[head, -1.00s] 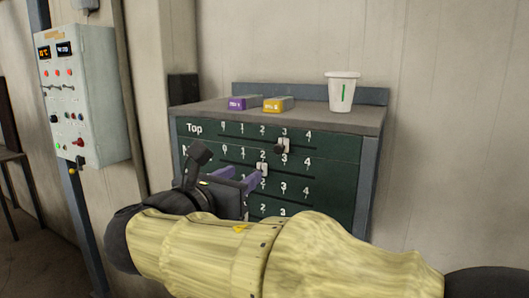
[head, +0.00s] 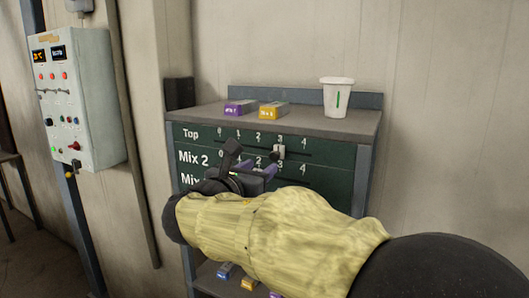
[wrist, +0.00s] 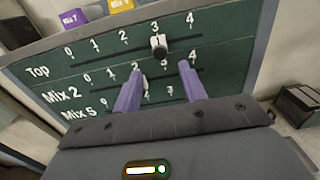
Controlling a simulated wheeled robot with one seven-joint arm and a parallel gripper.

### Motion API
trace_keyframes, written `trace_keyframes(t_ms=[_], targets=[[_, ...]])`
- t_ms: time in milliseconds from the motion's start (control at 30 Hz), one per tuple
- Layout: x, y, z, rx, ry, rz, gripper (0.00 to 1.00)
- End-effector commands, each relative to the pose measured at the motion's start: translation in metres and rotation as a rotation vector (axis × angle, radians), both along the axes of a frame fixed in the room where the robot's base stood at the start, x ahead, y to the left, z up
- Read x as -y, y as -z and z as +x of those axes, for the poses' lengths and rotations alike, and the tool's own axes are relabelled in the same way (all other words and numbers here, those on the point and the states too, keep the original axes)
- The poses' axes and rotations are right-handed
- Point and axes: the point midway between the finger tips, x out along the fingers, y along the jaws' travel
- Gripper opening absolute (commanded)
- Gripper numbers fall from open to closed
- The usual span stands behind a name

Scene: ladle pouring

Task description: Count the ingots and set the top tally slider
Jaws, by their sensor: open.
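The dark green tally panel (head: 335,178) has rows labelled Top, Mix 2 and Mix 5. The top tally slider (head: 279,151), a white block with a dark knob, stands at 3; it also shows in the wrist view (wrist: 158,44). My gripper (wrist: 160,75) is open and empty, its purple fingers below the top slider and over the Mix 2 row. A Mix 2 slider near 2 is partly hidden behind the left finger. A purple ingot (head: 240,107) and a yellow ingot (head: 273,110) lie on the cabinet top. Blue (head: 226,270), yellow (head: 249,283) and purple (head: 275,294) ingots show on a lower shelf.
A white cup (head: 337,97) with a green stripe stands at the right of the cabinet top (head: 215,117). A grey control box (head: 80,100) hangs at the left. My arm hides the lower panel. A dark box (wrist: 298,105) lies right of the cabinet in the wrist view.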

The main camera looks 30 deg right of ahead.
Motion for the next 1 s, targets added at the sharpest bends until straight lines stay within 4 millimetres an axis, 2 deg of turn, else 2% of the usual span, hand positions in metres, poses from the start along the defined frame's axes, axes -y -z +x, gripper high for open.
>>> trace_keyframes(t_ms=[300, 433, 600, 833, 867, 1000], targets=[[0.045, -0.003, 0.035, -0.002, 0.003, -0.001, 0.42], [0.059, -0.002, 0.046, -0.001, 0.003, -0.001, 0.42], [0.067, -0.001, 0.052, 0.001, 0.001, 0.0, 0.42], [0.068, 0.0, 0.053, 0.001, 0.0, 0.0, 0.42], [0.068, 0.0, 0.053, 0.001, 0.0, 0.001, 0.4], [0.068, 0.0, 0.053, 0.001, 0.0, 0.001, 0.13]])
